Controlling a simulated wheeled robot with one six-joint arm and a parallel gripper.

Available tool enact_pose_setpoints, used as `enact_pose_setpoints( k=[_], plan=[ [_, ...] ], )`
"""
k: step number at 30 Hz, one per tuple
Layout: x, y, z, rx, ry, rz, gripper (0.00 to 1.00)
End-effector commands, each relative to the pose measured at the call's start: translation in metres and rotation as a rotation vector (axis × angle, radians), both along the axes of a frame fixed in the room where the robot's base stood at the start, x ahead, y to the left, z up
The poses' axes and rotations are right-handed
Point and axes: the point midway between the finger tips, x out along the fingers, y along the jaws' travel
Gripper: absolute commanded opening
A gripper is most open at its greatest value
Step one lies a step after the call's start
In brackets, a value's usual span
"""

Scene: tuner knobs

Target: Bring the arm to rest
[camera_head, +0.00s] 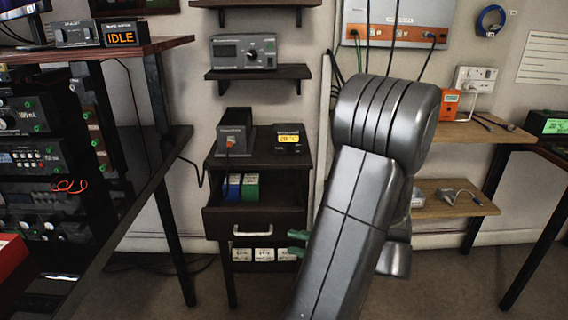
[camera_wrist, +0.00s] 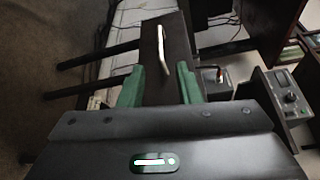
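My gripper (camera_wrist: 160,68) shows two green fingers, spread apart with nothing held between them. In the head view my gripper (camera_head: 297,243) is mostly hidden behind my grey arm; its green tips show just right of the drawer handle. The arm reaches up and bends in front of the wall. The dark drawer (camera_head: 274,222) stands pulled out, with blue and green boxes inside. Its pale handle (camera_head: 253,231) also shows in the wrist view (camera_wrist: 158,50), beyond the fingertips and apart from them.
A dark cabinet (camera_head: 291,164) carries a soldering-type unit and a lit display. A rack and dark bench (camera_head: 130,150) stand on the left. Wooden shelves (camera_head: 470,199) are behind my arm on the right. Open floor (camera_head: 445,285) lies at the lower right.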

Motion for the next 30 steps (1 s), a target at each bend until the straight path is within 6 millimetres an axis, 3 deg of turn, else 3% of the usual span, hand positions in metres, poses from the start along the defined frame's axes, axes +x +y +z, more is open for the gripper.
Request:
enact_pose_setpoints(
  k=[18, 30],
  plan=[
    [0.039, 0.090, -0.010, -0.001, -0.001, 0.003, 0.31],
    [0.049, 0.111, -0.010, 0.000, -0.001, 0.000, 0.31]
  ],
)
